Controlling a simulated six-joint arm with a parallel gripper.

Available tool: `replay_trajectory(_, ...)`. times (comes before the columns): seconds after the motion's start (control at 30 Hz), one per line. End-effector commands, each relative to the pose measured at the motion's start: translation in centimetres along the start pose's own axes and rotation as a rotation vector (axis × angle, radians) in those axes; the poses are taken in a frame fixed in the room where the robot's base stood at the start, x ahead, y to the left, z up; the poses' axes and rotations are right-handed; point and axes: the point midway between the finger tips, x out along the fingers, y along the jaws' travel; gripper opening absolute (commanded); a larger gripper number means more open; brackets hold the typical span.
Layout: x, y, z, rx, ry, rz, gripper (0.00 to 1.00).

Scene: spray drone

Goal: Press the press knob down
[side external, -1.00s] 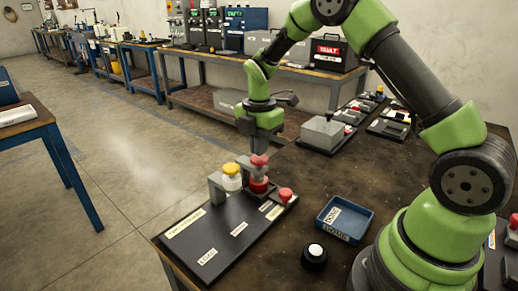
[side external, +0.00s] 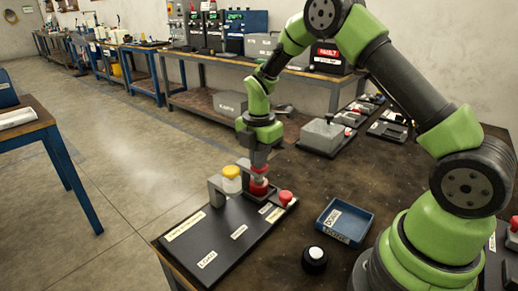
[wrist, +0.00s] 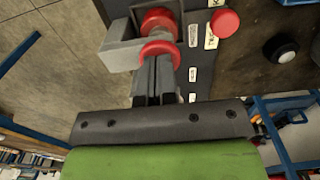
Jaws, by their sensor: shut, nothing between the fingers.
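The red press knob (side external: 260,169) sits on top of a small grey press stand at the back of a dark board (side external: 222,236). A wider red part (side external: 258,188) is below it. My gripper (side external: 261,162) is shut and empty, pointing down right over the knob. Its tips appear to meet the knob top, though exact contact is hard to tell. In the wrist view my shut fingers (wrist: 156,60) end at the red knob (wrist: 160,49), partly covering it, with another red part (wrist: 158,19) beyond.
A separate red knob (side external: 286,197) is at the board's right edge. A blue tray (side external: 344,222) and a black button with a white top (side external: 315,259) are on the table to the right.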

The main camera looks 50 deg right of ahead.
Motion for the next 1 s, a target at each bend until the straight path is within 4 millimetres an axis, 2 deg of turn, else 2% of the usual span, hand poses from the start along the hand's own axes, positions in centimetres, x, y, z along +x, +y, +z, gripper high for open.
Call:
replay_trajectory(0.07, 0.3, -0.1, 0.0, -0.003, 0.0, -0.005, 0.0)
replay_trajectory(0.17, -0.7, 0.0, 0.0, -0.002, 0.0, -0.002, 0.0)
replay_trajectory(0.27, -2.6, 0.1, 0.0, -0.001, -0.001, 0.003, 0.0)
replay_trajectory(0.5, -8.4, 0.1, 0.0, -0.001, -0.002, 0.007, 0.0)
replay_trajectory(0.7, -12.2, 0.1, 0.0, -0.001, -0.002, 0.005, 0.0)
replay_trajectory(0.83, -13.5, 0.1, 0.0, -0.001, -0.001, 0.002, 0.0)
replay_trajectory(1.0, -14.1, 0.0, 0.0, 0.0, 0.0, 0.0, 0.0)
